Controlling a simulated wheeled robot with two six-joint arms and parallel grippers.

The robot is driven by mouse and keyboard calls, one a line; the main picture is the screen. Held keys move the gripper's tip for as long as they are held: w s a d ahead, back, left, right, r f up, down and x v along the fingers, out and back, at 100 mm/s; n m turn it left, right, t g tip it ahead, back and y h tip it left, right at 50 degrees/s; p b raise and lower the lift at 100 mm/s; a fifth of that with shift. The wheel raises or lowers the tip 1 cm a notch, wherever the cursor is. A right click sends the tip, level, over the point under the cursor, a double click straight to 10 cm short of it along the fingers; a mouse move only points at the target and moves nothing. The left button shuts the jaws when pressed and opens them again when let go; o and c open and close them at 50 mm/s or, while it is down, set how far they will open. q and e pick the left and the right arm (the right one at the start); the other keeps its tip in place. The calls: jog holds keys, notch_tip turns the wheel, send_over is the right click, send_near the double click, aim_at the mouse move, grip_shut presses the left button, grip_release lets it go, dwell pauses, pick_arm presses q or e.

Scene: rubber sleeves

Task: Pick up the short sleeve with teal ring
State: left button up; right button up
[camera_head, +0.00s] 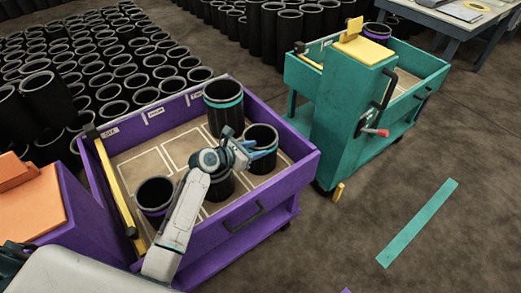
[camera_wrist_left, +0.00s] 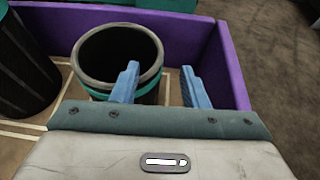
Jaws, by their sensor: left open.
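The short sleeve with teal ring (camera_head: 261,136) stands upright in the front right part of the purple cart's tray. It is black with a grey rim and a teal band below it. My left gripper (camera_head: 259,149) is open at its near side, with blue fingers. In the left wrist view the left gripper (camera_wrist_left: 160,70) has one finger in front of the short sleeve (camera_wrist_left: 98,88) and the other to the right of it. The sleeve's right edge shows between the fingers. I cannot tell whether they touch it. My right gripper is not in view.
A taller teal-ringed sleeve (camera_head: 223,100) stands behind, another sleeve (camera_head: 219,188) is partly hidden under my wrist, and a purple-ringed one (camera_head: 155,195) stands left. The purple cart's wall (camera_head: 300,170) is close on the right. A teal cart (camera_head: 345,125) stands beyond.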

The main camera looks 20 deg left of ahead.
aim_at(264, 148)
pick_arm(q)
jog(key=x, duration=0.5)
jog(key=shift+w+a+f+b, duration=0.1)
jog(key=shift+w+a+b, duration=0.05)
jog(key=shift+b, duration=0.2)
jog(key=shift+w+f, duration=0.1)
jog(key=shift+w, duration=0.15)
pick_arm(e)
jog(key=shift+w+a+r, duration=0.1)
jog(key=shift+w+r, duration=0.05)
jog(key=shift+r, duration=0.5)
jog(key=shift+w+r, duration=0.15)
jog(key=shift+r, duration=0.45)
pick_arm(q)
jog(key=shift+c, duration=0.4)
grip_shut()
jog(key=shift+s+f, duration=0.15)
